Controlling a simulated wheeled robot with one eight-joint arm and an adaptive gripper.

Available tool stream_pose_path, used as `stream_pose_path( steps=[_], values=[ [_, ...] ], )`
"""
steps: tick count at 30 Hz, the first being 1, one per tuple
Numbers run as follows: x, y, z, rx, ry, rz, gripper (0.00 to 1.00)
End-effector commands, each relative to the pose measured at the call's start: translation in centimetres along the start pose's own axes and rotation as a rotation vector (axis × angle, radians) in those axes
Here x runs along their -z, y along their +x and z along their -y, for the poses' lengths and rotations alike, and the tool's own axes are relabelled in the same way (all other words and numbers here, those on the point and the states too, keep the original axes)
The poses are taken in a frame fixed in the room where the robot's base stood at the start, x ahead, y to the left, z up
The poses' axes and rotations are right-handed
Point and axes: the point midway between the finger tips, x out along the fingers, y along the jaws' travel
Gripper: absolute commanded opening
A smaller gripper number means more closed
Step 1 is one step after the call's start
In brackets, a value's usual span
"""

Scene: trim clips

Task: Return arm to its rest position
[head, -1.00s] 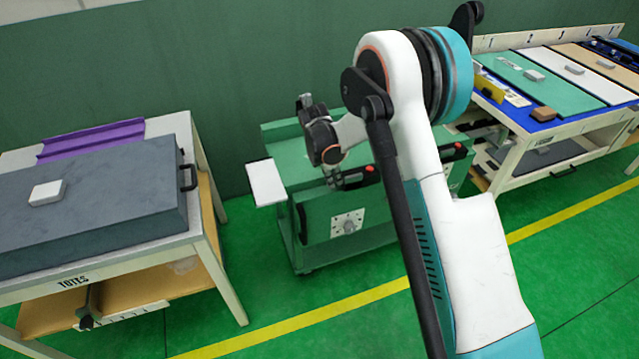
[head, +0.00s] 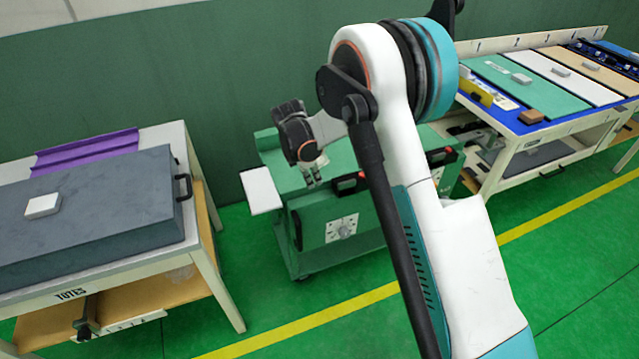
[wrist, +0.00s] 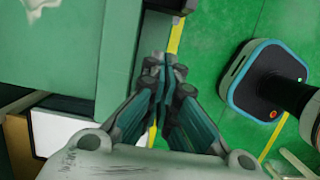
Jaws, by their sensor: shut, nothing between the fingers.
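My gripper (head: 314,172) hangs at the end of my folded arm, in front of the green cart in the head view. In the wrist view my gripper (wrist: 165,72) points down with its fingers together and nothing between them. The green floor and a yellow line lie below it. My arm's white and teal links fill the middle of the head view and hide part of the cart.
The green cart (head: 300,245) with a white side shelf (head: 261,190) stands close behind my gripper. A table with a grey case (head: 90,215) and a purple tray (head: 85,153) is at left. A workbench with coloured mats (head: 525,85) is at right. Open floor (head: 580,260) lies in front.

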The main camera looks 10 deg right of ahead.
Motion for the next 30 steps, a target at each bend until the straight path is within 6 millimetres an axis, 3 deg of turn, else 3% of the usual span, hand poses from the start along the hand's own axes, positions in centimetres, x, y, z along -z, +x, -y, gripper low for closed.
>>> stream_pose_path(
  steps=[1, 6, 20, 30],
  values=[
    [0.1, -1.5, 0.0, 0.000, -0.002, -0.001, 0.00],
    [0.1, -3.9, 0.0, 0.000, -0.002, -0.001, 0.00],
    [-0.6, -6.3, 0.4, -0.012, 0.035, -0.007, 0.00],
    [-5.5, -14.8, 5.3, -0.101, 0.365, -0.066, 0.00]
  ],
)
